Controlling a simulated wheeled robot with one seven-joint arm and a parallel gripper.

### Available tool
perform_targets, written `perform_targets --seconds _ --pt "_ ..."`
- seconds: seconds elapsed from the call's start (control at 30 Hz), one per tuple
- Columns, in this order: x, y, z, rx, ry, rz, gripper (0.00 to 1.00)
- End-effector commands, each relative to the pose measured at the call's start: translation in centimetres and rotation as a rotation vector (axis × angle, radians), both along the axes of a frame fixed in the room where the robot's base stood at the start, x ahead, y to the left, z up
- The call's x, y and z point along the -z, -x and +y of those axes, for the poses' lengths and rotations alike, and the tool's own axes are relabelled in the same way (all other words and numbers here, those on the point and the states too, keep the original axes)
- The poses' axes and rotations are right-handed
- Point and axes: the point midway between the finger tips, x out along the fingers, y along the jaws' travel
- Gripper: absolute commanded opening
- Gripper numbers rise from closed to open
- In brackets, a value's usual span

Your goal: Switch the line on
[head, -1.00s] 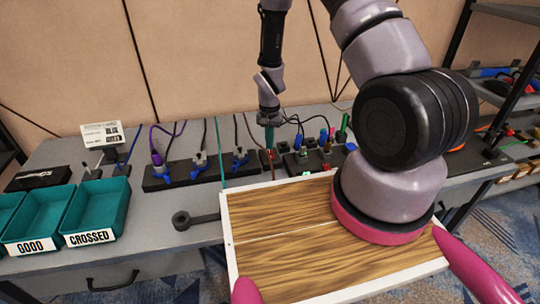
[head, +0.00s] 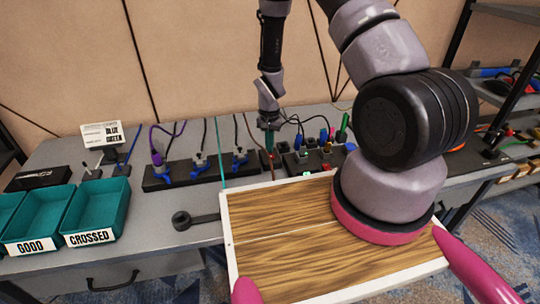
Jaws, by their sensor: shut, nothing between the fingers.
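My gripper (head: 269,138) reaches down at the back of the bench and is shut and empty. Its tips are right over a small dark box with a red part (head: 270,158); I cannot tell whether they touch it. The box's switch is partly hidden by the fingers and too small to read. A small green light (head: 306,174) shows on the dark block to its right. A white sign (head: 102,134) at the back left reads "BLUE GREEN".
A dark strip (head: 195,171) with blue clamps and cables stands left of my gripper. Teal bins labelled GOOD (head: 40,215) and CROSSED (head: 95,212) sit at the left. Several coloured plugs (head: 330,135) stand to the right. A wood-topped tray (head: 228,240) is in front.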

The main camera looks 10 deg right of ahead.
Motion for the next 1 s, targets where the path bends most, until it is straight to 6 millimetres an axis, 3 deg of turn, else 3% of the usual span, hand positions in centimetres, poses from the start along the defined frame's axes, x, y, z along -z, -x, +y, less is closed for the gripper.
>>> perform_targets --seconds 0.23,1.0 --pt "-0.2 0.0 0.0 0.000 -0.001 0.001 0.00" --pt "-6.3 0.0 0.0 0.000 0.000 -0.001 0.00"
